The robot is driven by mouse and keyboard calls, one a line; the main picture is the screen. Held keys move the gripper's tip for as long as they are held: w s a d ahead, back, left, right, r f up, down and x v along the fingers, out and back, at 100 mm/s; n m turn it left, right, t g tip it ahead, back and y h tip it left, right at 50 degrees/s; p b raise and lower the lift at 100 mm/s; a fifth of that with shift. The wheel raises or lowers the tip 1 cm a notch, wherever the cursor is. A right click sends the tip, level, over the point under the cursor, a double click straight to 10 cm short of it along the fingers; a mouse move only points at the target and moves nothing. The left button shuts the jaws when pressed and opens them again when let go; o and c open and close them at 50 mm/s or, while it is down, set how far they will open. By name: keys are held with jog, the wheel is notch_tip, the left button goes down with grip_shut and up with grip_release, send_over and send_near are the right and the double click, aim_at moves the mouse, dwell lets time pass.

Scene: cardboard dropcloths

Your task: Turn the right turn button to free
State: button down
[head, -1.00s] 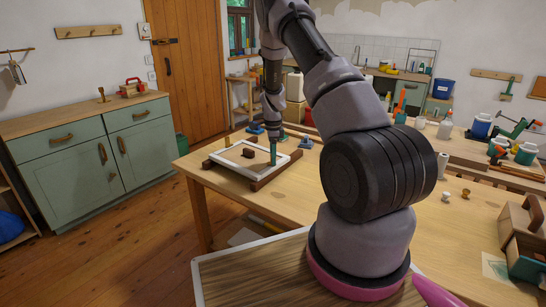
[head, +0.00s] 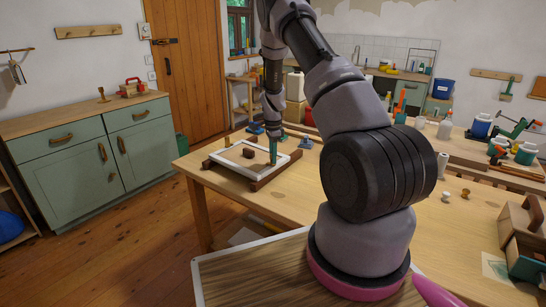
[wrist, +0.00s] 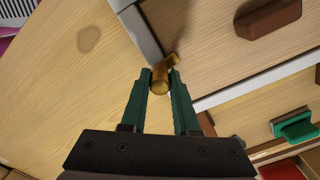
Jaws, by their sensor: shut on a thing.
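The right turn button (wrist: 161,80) is a small brass-coloured piece with a tab, at the corner of a white-edged frame (wrist: 232,94) in the wrist view. My gripper (wrist: 160,84) has its green fingers shut on either side of this button. The tab sticks out beyond the fingertips, to the upper right. In the head view my gripper (head: 273,161) points down at the right part of the white frame (head: 228,171) on the table. The button is too small to make out there. A brown block handle (wrist: 268,18) is on the panel inside the frame.
The wooden table (head: 300,205) carries the frame on dark wooden supports (head: 268,178). A small yellow-brown piece (head: 227,141) stands at the frame's far left. Blue-based items (head: 255,128) stand behind it. The table is clear in front of the frame.

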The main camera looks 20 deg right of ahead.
jog(key=n, duration=1.2)
jog(key=shift+n, duration=1.8)
jog(key=c, duration=0.7)
grip_release()
jog(key=shift+o, duration=0.2)
notch_tip(320, 180, up, 11)
